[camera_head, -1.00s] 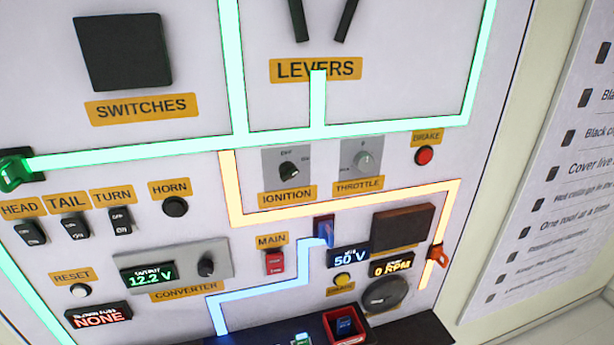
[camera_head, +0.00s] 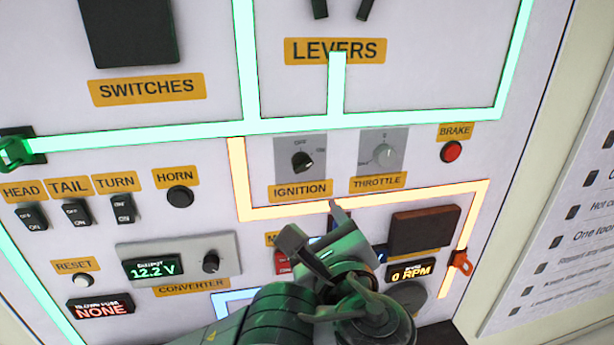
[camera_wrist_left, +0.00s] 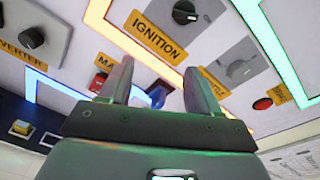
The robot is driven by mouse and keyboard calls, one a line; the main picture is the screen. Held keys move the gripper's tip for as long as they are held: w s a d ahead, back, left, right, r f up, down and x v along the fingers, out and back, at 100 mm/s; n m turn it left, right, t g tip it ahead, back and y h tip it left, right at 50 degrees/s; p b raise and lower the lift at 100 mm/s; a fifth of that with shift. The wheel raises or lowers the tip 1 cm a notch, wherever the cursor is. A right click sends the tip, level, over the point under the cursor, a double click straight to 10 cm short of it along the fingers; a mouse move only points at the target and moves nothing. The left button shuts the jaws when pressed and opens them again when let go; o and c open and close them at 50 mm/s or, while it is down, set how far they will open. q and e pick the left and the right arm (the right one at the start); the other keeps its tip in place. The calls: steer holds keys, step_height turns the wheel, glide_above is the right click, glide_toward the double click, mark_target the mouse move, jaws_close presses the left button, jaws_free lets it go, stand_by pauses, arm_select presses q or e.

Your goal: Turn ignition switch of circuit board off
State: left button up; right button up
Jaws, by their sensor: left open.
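The ignition switch (camera_head: 302,161) is a black rotary knob on a grey plate above the orange IGNITION label (camera_head: 300,189). Its pointer is tilted toward the ON mark at the right. In the left wrist view the ignition knob (camera_wrist_left: 184,12) is at the top, beyond the fingertips. My left gripper (camera_head: 311,228) is open and empty, below the ignition label in the head view. Its two fingers (camera_wrist_left: 158,80) are spread apart in the wrist view, clear of the knob. It hides part of the MAIN switch and the blue lever. My right gripper is not in view.
The throttle knob (camera_head: 382,155) is just right of the ignition switch, with the red brake button (camera_head: 452,151) beyond it. The converter (camera_head: 180,259) is to the lower left. Small switches and the horn button (camera_head: 180,197) are at left. The panel around the ignition is flat.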

arm_select(q)
glide_toward(303, 167)
steer(key=s+f, duration=0.1)
steer(key=f, duration=0.1)
steer(key=r+t, duration=0.1)
steer(key=w, duration=0.3)
steer(key=w+a, duration=0.1)
steer(key=w, duration=0.6)
steer(key=shift+w+a, duration=0.2)
steer(key=shift+a, duration=0.2)
steer(key=c, duration=1)
